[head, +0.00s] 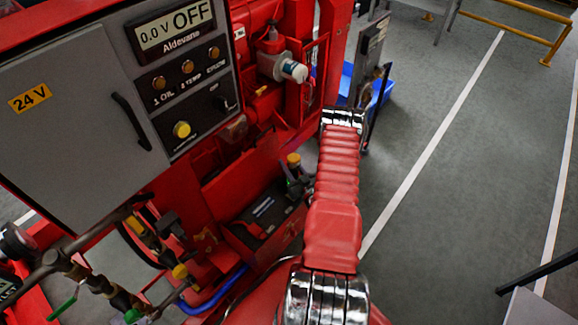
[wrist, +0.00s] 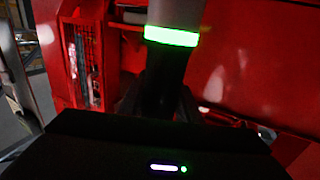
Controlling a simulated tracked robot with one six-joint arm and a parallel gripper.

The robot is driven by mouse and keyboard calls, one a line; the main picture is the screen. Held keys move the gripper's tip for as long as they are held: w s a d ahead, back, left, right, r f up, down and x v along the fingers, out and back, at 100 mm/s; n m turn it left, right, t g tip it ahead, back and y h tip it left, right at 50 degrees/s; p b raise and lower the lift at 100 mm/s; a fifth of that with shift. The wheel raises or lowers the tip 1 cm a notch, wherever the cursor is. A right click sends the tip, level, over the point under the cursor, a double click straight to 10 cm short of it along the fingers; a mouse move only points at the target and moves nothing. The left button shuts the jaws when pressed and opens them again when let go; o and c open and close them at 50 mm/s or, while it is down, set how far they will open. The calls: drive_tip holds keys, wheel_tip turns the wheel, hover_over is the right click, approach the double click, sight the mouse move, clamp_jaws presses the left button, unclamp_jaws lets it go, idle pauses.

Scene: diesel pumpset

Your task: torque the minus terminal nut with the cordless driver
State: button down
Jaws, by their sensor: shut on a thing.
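In the wrist view my gripper (wrist: 158,103) is shut on a dark upright handle with a glowing green band and a grey upper part, which looks like the cordless driver (wrist: 171,36). The driver's working tip is out of sight. In the head view my red arm hides the gripper and most of what lies behind it. A black box with a label, likely the battery (head: 264,212), sits low in the red frame, left of my arm. A yellow-topped dark fitting (head: 294,160) stands by its far right corner. I cannot make out the minus terminal nut.
A grey control cabinet (head: 75,125) with a display reading OFF stands at left. Pipes and valves (head: 95,275) crowd the lower left. A blue bin (head: 384,92) and a grey stand (head: 372,45) are beyond my arm.

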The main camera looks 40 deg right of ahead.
drive_tip(key=shift+r, duration=1.75)
drive_tip(key=shift+w+r, duration=0.1)
